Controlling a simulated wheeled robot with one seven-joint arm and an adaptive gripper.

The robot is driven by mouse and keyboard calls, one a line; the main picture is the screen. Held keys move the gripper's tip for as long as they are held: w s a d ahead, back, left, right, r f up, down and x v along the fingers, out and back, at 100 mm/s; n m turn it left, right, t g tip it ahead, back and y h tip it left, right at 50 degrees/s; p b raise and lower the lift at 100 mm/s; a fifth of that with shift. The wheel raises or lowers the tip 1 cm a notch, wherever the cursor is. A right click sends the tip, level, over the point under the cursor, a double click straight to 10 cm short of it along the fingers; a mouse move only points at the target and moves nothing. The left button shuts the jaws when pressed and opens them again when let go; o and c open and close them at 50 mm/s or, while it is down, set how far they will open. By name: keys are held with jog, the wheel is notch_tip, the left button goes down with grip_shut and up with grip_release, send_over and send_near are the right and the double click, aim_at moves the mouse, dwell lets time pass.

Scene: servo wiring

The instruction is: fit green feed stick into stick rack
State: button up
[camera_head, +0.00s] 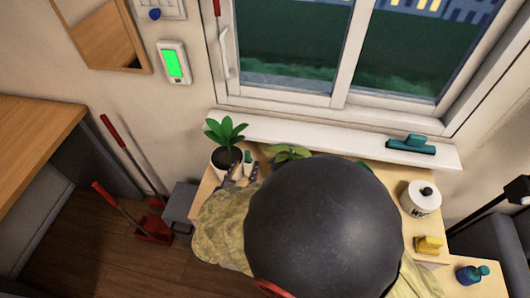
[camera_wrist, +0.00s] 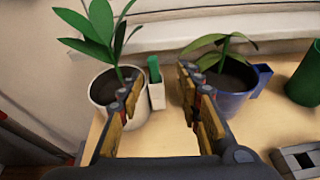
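A green stick (camera_wrist: 154,68) stands upright in a narrow white holder (camera_wrist: 157,96) beside the white plant pot; it also shows in the head view (camera_head: 248,156). My gripper (camera_wrist: 160,80) is open and empty. In the wrist view its fingers lie to either side of the stick and holder, apart from the stick; the left finger overlaps the white pot and the right one the blue pot. In the head view my gripper (camera_head: 243,173) is near the holder. A blue holder (camera_wrist: 262,80) sits at the blue pot's side. I cannot tell which holder is the rack.
The white pot (camera_wrist: 102,108) has a leafy plant; the blue pot (camera_wrist: 238,103) has a drooping one. A green cylinder (camera_wrist: 305,78) and a grey slotted block (camera_wrist: 297,161) are at the right. A white canister (camera_head: 420,200) and yellow object (camera_head: 429,245) stand farther right.

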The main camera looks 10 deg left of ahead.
aim_at(247, 154)
jog(key=shift+n, duration=0.5)
jog(key=shift+w+a+r+b+x, duration=0.15)
jog(key=shift+b+x, duration=0.3)
jog(key=shift+x, duration=0.85)
jog(key=shift+a+r+b+x, duration=0.2)
jog(key=shift+b+x, duration=0.25)
jog(key=shift+x, duration=0.85)
jog(key=shift+w+a+r+b+x, duration=0.15)
jog(key=shift+b+x, duration=0.3)
jog(key=shift+x, duration=0.85)
jog(key=shift+s, duration=0.1)
jog(key=shift+c, duration=0.8)
jog(key=c, duration=0.7)
grip_shut()
